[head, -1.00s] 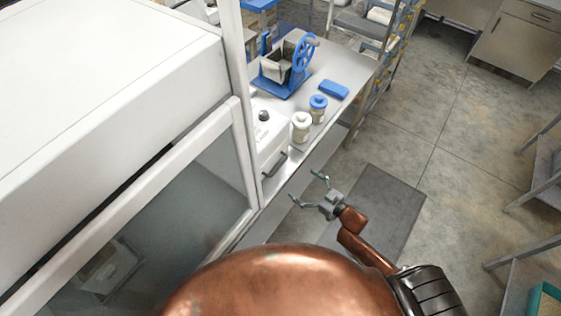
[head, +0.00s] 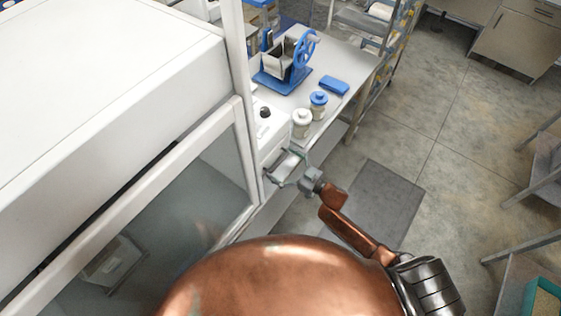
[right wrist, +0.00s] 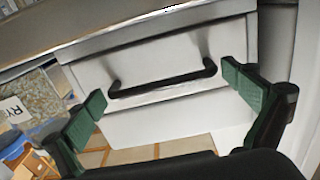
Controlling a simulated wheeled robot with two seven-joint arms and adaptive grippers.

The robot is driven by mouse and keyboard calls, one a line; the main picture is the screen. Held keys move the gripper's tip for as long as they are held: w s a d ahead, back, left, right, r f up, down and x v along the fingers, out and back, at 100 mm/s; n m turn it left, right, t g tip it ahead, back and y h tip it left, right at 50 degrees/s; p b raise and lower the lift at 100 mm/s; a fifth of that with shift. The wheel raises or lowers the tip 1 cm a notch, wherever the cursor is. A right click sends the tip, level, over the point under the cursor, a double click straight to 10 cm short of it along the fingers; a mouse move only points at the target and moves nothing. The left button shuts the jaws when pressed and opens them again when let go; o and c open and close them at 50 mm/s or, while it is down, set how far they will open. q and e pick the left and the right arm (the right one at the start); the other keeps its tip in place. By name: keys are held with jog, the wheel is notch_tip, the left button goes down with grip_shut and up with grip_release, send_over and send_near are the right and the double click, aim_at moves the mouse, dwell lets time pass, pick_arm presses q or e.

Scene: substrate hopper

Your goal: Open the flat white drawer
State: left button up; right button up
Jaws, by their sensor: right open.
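The flat white drawer (right wrist: 150,62) faces me in the right wrist view, with a black bar handle (right wrist: 165,84) across its front. It looks shut. In the head view it belongs to the white box with a black knob (head: 265,128) at the bench's near end, partly behind the glass frame post. My right gripper (head: 279,166) is open and empty in front of that box. In the right wrist view its green finger pads stand left and right of the handle, without visible contact. The exact gap is hard to judge. My left gripper is not in view.
A large white cabinet with a glass front (head: 105,110) stands close on the left. The floor mat (head: 378,205) to the right is clear.

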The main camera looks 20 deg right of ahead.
jog(key=shift+c, duration=0.3)
jog(key=c, duration=1.4)
jog(key=shift+d, duration=0.15)
jog(key=shift+c, duration=0.3)
